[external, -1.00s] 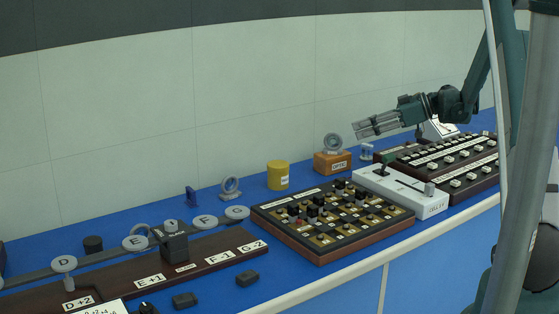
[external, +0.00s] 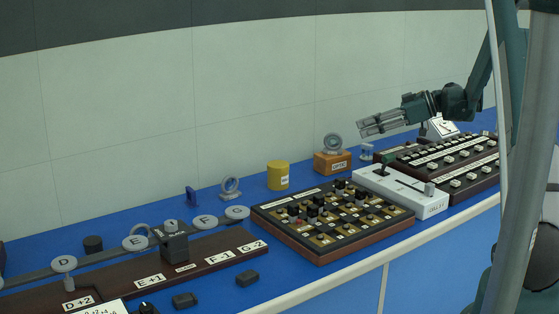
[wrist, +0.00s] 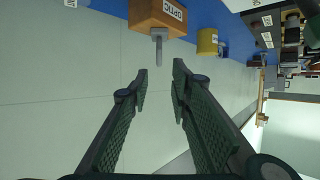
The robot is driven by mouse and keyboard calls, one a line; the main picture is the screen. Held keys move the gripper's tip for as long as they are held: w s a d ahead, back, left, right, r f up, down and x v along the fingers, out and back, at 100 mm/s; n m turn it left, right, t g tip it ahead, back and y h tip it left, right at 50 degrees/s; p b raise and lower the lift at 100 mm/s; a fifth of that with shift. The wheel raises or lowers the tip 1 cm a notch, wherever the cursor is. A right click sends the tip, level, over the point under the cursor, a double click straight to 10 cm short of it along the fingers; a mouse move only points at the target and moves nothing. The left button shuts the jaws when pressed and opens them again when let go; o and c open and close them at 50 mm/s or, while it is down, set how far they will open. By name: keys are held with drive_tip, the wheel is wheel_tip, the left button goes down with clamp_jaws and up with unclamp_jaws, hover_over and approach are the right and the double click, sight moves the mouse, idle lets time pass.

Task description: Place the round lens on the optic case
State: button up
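The optic case is an orange box labelled OPTIC (external: 332,164) at the back of the blue bench; it also shows at the top of the wrist view (wrist: 158,14). A round grey lens in a ring mount (external: 333,142) stands upright on top of the case; the wrist view shows it edge-on (wrist: 159,47). A similar ring-shaped piece (external: 230,184) stands on the bench further left. My gripper (external: 361,128) is up to the right of the case; its fingers (wrist: 160,70) are apart and empty, with the lens beyond their tips in the wrist view.
A yellow cylinder (external: 278,176) stands left of the case. A board of black blocks (external: 330,246), a white lever box (external: 402,193) and a stepped button panel (external: 462,180) are in front and to the right. A small clear piece (external: 367,151) stands right of the case. The wall is behind.

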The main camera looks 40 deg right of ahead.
drive_tip(key=s+a+r+m+g+h, duration=0.15)
drive_tip(key=s+a+r, duration=0.3)
drive_tip(key=a, duration=0.45)
drive_tip(key=s+a+r+m+g+h, duration=0.1)
drive_tip(key=s+a+r+m, duration=0.15)
drive_tip(key=s+a, duration=0.4)
drive_tip(key=s+a+r+m+g+h, duration=0.1)
drive_tip(key=s+a+r+h, duration=0.2)
drive_tip(key=a, duration=0.7)
drive_tip(key=s+a+m+h, duration=0.2)
drive_tip(key=s+a, duration=0.3)
drive_tip(key=s, duration=0.8)
drive_tip(key=s+a+m+t+h, duration=0.1)
drive_tip(key=s+a, duration=0.4)
drive_tip(key=s, duration=0.8)
drive_tip(key=shift+s+f+m+h, duration=0.2)
drive_tip(key=shift+f+m+h, duration=0.05)
drive_tip(key=shift+m+h, duration=0.2)
